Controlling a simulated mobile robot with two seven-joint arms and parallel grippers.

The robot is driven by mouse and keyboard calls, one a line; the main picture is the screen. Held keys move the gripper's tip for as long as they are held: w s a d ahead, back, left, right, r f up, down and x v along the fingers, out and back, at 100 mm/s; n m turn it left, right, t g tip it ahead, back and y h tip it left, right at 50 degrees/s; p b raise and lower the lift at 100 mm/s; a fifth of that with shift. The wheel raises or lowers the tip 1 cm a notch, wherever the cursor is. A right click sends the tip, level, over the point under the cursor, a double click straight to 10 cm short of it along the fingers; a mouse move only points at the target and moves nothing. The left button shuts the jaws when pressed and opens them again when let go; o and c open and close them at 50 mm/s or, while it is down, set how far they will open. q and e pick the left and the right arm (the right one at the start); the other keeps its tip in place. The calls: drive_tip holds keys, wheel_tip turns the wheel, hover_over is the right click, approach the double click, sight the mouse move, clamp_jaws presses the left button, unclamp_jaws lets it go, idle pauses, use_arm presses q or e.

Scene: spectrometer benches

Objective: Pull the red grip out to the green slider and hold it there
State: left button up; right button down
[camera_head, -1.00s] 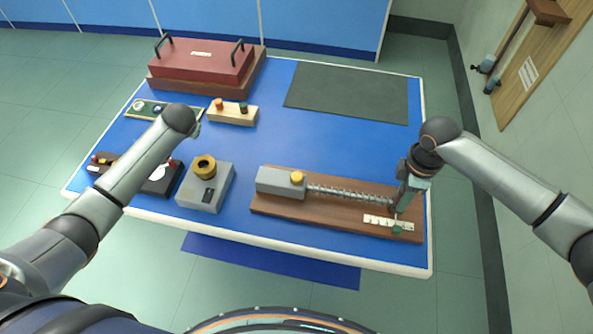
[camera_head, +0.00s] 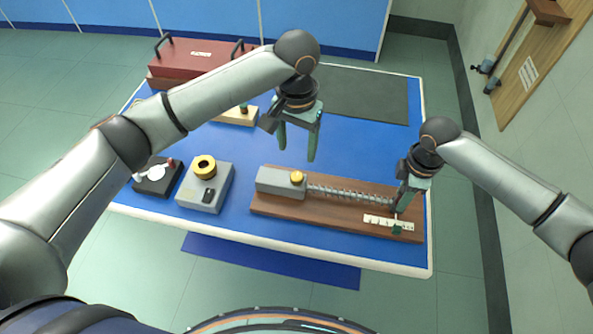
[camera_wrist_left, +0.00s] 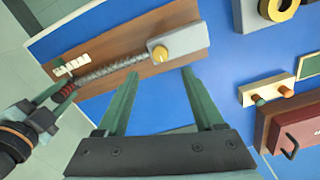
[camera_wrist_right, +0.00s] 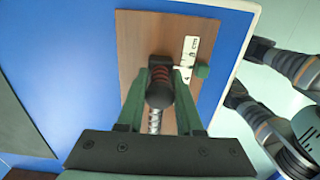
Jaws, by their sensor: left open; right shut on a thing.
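The red grip (camera_wrist_right: 161,76) sits between the fingers of my right gripper (camera_wrist_right: 160,90), which is shut on it at the right end of the spring (camera_head: 340,194). In the head view my right gripper (camera_head: 405,195) hides most of it. The green slider (camera_wrist_right: 202,71) is beside the white scale (camera_head: 388,222); in the head view the slider (camera_head: 397,230) is just below the right gripper. The spring runs from a grey block (camera_head: 275,182) with a yellow knob (camera_head: 297,177) on a brown board (camera_head: 330,212). My left gripper (camera_head: 297,155) is open and empty above the table behind the block.
A grey box with a brass ring (camera_head: 204,190) stands left of the board. A dark red case (camera_head: 200,60) is at the back left and a dark mat (camera_head: 365,95) at the back right. Blue table (camera_head: 350,145) is clear behind the board.

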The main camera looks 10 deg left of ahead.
sight(296, 175)
use_arm(q)
wheel_tip(296, 175, down, 10)
idle(0.4)
clamp_jaws()
idle(0.4)
